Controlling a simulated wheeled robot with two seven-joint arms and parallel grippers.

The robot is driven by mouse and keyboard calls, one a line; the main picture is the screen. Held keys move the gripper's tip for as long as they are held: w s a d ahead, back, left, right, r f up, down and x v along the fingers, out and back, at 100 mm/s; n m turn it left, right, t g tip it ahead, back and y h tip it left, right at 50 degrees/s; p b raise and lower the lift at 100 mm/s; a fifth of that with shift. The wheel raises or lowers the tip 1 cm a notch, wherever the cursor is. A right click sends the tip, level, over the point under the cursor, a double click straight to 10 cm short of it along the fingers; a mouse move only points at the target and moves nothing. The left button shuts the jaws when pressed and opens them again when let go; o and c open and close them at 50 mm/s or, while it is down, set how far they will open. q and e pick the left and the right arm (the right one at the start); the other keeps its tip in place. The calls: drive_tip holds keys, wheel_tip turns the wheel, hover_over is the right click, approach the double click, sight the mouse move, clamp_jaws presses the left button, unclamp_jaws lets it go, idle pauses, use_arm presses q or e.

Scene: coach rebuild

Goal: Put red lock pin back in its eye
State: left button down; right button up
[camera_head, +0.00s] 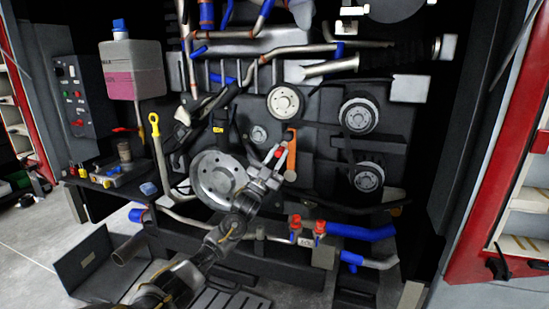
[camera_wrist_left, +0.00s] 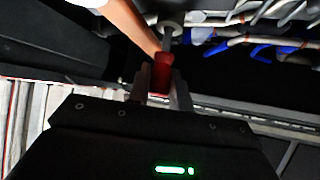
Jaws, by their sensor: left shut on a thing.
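The red lock pin (camera_head: 281,154) is in my left gripper (camera_head: 275,156), near the middle of the engine front, close beside an upright orange bar (camera_head: 291,160). In the left wrist view the red pin (camera_wrist_left: 162,75) sits between the two fingers of my left gripper (camera_wrist_left: 160,88), which is shut on it. A grey shank runs from the pin towards a round grey piece (camera_wrist_left: 169,26) next to the pale orange bar (camera_wrist_left: 128,22). I cannot tell whether that piece is the eye or whether the shank is in it. My right gripper is not in view.
Pulleys (camera_head: 285,102) and a large grey wheel (camera_head: 218,178) surround my left gripper. Two red valve handles (camera_head: 295,222) stand on the lower front beam. A side shelf (camera_head: 112,178) and white canister (camera_head: 133,70) are at left; a red cabinet (camera_head: 500,150) is at right.

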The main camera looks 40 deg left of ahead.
use_arm(q)
drive_tip(key=shift+w+a+r, duration=0.1)
drive_tip(key=shift+w, duration=0.05)
drive_tip(key=c, duration=1.6)
unclamp_jaws()
drive_tip(key=shift+c, duration=0.2)
drive_tip(key=o, duration=0.5)
drive_tip(key=shift+w, duration=0.15)
drive_tip(key=shift+c, duration=0.2)
drive_tip(key=o, duration=0.4)
drive_tip(key=shift+b+v, duration=0.75)
drive_tip(key=shift+v, duration=3.25)
